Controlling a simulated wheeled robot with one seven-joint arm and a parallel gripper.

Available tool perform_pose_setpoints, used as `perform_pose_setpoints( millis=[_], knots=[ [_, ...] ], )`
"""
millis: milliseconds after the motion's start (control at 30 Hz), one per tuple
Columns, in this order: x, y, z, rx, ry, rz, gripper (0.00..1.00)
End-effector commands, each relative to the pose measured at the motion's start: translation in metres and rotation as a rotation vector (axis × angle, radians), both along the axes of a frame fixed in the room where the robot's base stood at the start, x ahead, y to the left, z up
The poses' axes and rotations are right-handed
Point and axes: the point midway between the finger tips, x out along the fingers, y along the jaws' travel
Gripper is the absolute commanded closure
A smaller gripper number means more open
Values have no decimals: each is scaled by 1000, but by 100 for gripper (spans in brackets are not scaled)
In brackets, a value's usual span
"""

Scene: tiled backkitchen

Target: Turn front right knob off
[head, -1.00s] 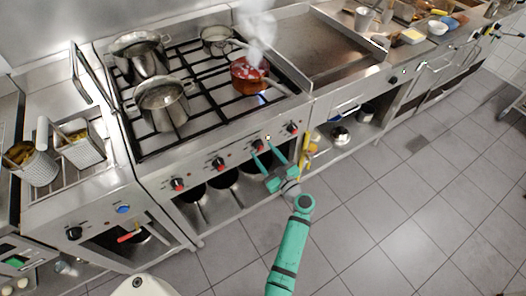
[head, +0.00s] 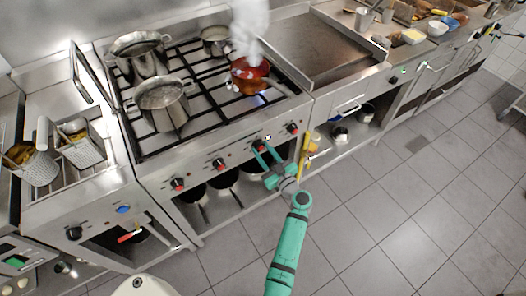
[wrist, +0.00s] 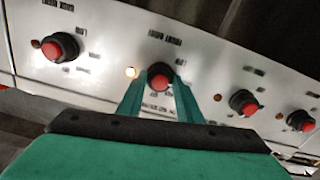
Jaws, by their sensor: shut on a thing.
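The stove front (head: 200,172) carries a row of red-capped black knobs. My gripper (head: 266,149) is at the third knob from the left in the head view. In the wrist view its teal fingers stand on both sides of that knob (wrist: 160,76) and are shut on it. A small indicator lamp (wrist: 131,72) glows beside this knob. A blue flame (head: 258,100) burns under the red pot (head: 250,74) on the front right burner, and steam rises above it. The knob's turn angle cannot be read.
Another knob (head: 292,128) lies to the right and two (head: 218,163) to the left. Steel pots (head: 163,104) stand on the stove. An open shelf with black pans is below the knobs. A yellow-handled item (head: 306,146) is right of my gripper. The tiled floor (head: 370,220) is clear.

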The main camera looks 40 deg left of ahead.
Motion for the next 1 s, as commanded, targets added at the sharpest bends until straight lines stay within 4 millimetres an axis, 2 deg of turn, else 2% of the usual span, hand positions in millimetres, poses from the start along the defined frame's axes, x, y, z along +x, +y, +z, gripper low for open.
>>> perform_pose_setpoints(
  millis=[267,1000],
  knots=[
    [0,-1,0,61,147,-1,90],
    [0,0,-1,327,790,-1,90]
  ],
)
